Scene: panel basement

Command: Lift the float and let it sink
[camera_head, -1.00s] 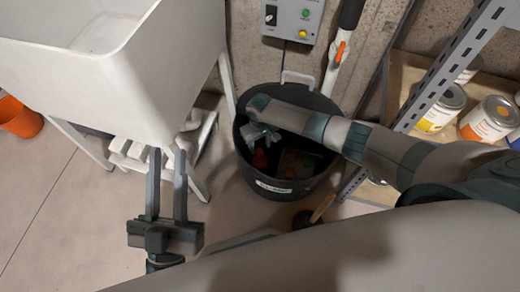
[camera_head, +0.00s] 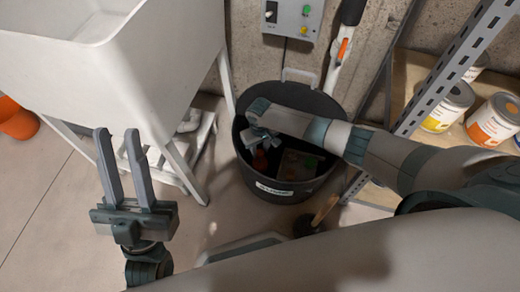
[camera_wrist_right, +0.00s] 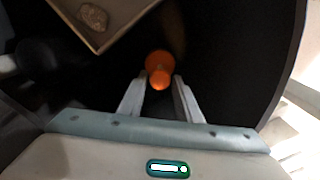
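The orange float (camera_wrist_right: 160,68) is inside the black sump bucket (camera_head: 277,185). In the right wrist view it lies between and just beyond the fingertips of my right gripper (camera_wrist_right: 161,88). The fingers are apart, and I see no clear contact with the float. My left gripper (camera_head: 118,140) is open and empty over the floor, in front of the white sink (camera_head: 130,80).
A box-like unit (camera_wrist_right: 110,30) with a stone-like lump on it sits inside the bucket near the float. A control box (camera_head: 293,15) is on the wall behind. A metal shelf with paint cans (camera_head: 492,120) stands right. An orange bucket (camera_head: 15,120) is far left.

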